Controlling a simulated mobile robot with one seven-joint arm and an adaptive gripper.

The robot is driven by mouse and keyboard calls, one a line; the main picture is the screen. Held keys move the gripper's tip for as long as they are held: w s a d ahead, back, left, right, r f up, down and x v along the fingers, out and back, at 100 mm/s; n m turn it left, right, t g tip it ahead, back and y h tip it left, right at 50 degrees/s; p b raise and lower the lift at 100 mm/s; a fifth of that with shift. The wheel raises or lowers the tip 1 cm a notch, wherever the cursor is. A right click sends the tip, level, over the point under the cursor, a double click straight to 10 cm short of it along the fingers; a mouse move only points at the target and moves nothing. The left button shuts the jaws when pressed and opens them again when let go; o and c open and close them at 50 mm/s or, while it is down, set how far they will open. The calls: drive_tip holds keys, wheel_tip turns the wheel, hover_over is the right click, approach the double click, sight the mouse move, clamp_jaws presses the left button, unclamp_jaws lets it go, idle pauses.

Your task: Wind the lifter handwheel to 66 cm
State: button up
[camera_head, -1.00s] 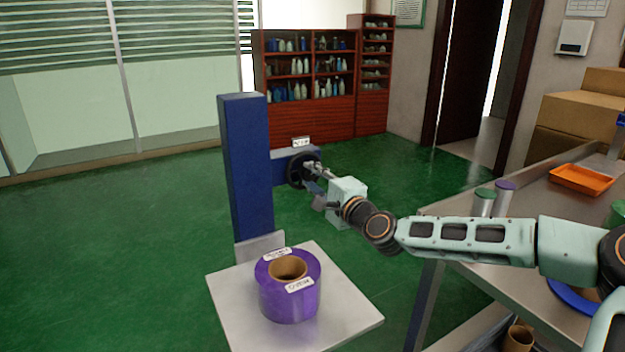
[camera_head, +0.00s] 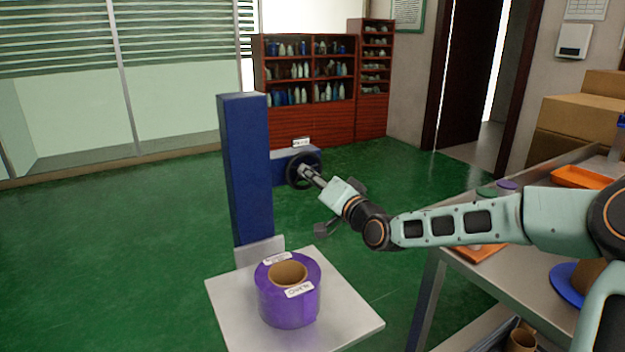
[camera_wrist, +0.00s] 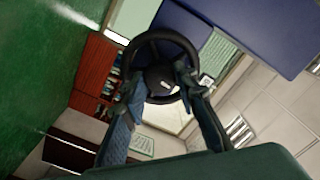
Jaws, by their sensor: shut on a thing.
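The lifter has a blue column (camera_head: 245,170) with a pale platform (camera_head: 340,300) low in front of it. A purple roll (camera_head: 290,310) with a brown core stands on the platform. The black handwheel (camera_head: 292,172) is on a blue housing at the column's right side. My gripper (camera_head: 311,174) reaches it from the right and is shut on the handwheel. In the wrist view, the wheel's rim (camera_wrist: 160,36) shows above my gripper (camera_wrist: 161,84), whose fingers are on either side of the hub. A small white label (camera_head: 300,142) above the wheel is too small to read.
A metal table (camera_head: 480,285) with an orange tray (camera_head: 580,177) and a blue plate (camera_head: 568,290) stands at the right, under my arm. A red shelf (camera_head: 310,122) stands behind the lifter. The green floor to the left is clear.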

drive_tip(key=shift+n, duration=0.5)
drive_tip(key=o, duration=1.2)
drive_tip(key=shift+c, duration=0.2)
drive_tip(key=v, duration=1.2)
